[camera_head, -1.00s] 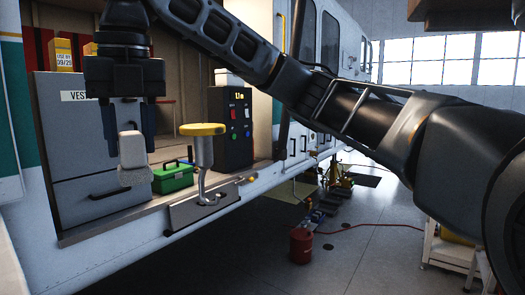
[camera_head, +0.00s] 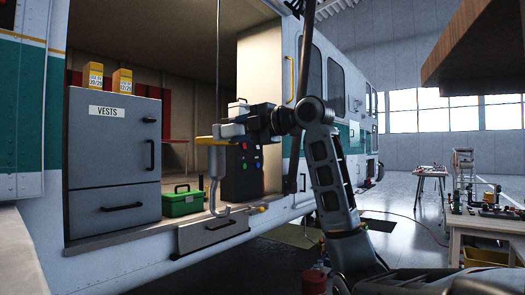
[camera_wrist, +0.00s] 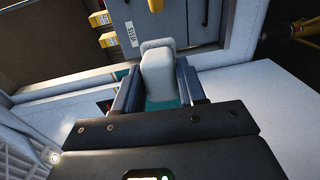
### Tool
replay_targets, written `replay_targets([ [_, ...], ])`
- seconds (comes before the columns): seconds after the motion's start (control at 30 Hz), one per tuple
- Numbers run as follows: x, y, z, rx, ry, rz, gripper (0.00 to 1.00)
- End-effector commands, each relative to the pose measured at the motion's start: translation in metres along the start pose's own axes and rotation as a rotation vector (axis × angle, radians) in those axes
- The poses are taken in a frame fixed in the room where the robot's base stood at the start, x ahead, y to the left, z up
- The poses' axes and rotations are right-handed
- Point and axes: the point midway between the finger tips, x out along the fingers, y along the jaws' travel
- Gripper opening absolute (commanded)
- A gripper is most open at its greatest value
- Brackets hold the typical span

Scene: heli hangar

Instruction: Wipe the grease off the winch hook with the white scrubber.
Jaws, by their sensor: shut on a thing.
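The winch hook (camera_head: 214,186) is a grey metal hook hanging below a yellow-rimmed block (camera_head: 212,141) on a thin cable, in front of the open cabin doorway. My gripper (camera_head: 236,126) comes in sideways from the right, level with the block. It is shut on the white scrubber (camera_head: 231,131), a pale rounded block that also shows in the wrist view (camera_wrist: 157,70) between the two dark blue fingers. In the head view the scrubber overlaps the block's upper edge; I cannot tell whether they touch. No grease is clearly visible.
A grey VESTS cabinet (camera_head: 112,160) and a green toolbox (camera_head: 182,201) stand in the cabin. A dark control box (camera_head: 243,172) is behind my gripper. A workbench (camera_head: 485,225) is at right.

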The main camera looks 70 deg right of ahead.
Motion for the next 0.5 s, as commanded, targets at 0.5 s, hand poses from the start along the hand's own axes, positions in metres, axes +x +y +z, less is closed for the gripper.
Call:
replay_targets([
  [0.5,-0.012,-0.025,0.066,0.02,-0.169,0.115,0.16],
])
